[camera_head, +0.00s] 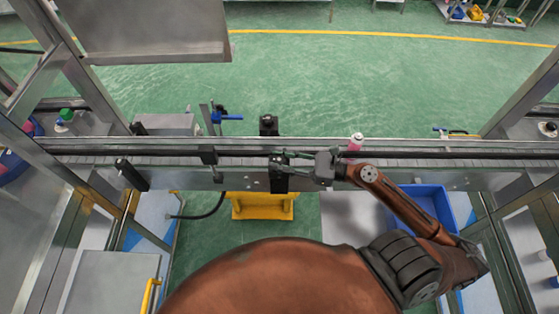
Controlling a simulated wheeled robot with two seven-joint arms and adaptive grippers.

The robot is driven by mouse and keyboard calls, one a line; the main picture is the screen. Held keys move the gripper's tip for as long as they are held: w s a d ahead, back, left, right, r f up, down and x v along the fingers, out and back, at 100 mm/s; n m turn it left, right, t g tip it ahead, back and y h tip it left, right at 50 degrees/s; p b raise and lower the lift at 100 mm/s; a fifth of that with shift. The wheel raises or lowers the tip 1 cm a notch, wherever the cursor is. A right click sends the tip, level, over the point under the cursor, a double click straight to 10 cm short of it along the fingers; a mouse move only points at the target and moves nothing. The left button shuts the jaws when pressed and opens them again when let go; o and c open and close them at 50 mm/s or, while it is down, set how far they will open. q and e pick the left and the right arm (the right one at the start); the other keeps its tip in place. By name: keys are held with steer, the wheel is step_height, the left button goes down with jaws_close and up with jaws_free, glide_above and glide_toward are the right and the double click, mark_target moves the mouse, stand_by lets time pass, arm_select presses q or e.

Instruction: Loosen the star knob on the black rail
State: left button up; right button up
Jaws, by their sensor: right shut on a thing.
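The black rail (420,154) runs left to right along the conveyor in the head view. My right gripper (284,164) reaches in from the right, and its fingers are shut at a black clamp block (279,182) on the near side of the rail. The star knob is mostly hidden between the fingers and cannot be made out clearly. My left gripper is not in view.
A pink bottle with a white cap (355,143) stands on the conveyor just right of my right gripper. A blue bin (433,203) lies below right, and a yellow stand (262,207) is below the clamp. Metal posts frame both sides.

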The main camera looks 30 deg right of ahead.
stand_by(0.5)
steer(key=o, duration=1.2)
steer(key=shift+c, duration=0.2)
steer(key=v, duration=1.2)
steer(key=shift+w+d, duration=0.1)
steer(key=shift+w, duration=0.05)
